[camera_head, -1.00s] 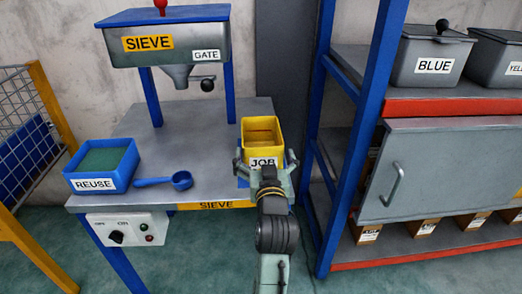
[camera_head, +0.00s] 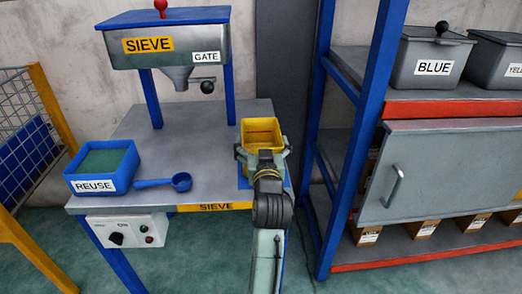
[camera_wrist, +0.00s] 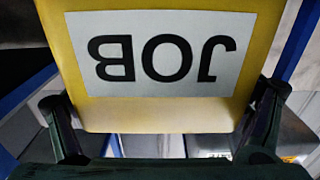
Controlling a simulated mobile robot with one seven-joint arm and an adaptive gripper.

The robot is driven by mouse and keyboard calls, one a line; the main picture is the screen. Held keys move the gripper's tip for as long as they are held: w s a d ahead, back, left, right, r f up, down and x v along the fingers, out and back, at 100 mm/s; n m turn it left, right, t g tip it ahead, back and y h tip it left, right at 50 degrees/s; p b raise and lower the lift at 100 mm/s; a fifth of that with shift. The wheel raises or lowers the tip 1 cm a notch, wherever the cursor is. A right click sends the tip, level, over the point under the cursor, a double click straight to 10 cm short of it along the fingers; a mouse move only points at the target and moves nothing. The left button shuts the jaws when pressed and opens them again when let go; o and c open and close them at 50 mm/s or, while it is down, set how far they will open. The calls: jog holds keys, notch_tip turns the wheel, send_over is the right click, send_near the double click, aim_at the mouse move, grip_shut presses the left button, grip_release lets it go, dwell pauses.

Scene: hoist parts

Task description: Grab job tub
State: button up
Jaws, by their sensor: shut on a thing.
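The yellow job tub (camera_head: 262,128) is at the right end of the sieve table, its open top facing up toward the head camera. My gripper (camera_head: 262,156) is at its near side, with one finger on each side of the tub, shut on it. In the wrist view the tub's yellow wall (camera_wrist: 160,117) with the upside-down JOB label fills the middle, between the two dark fingers (camera_wrist: 165,125). In the head view my gripper hides the label. I cannot tell how far the tub's base is above the table.
The sieve table (camera_head: 150,190) carries a blue REUSE bin (camera_head: 100,165), a blue scoop (camera_head: 180,181) and the sieve hopper (camera_head: 170,45). A blue shelf post (camera_head: 350,150) stands close on the right. A grey BLUE bin (camera_head: 430,60) is on the shelf.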

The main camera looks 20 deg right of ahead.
jog(key=c, duration=1.1)
jog(key=shift+c, duration=0.3)
jog(key=shift+r, duration=0.1)
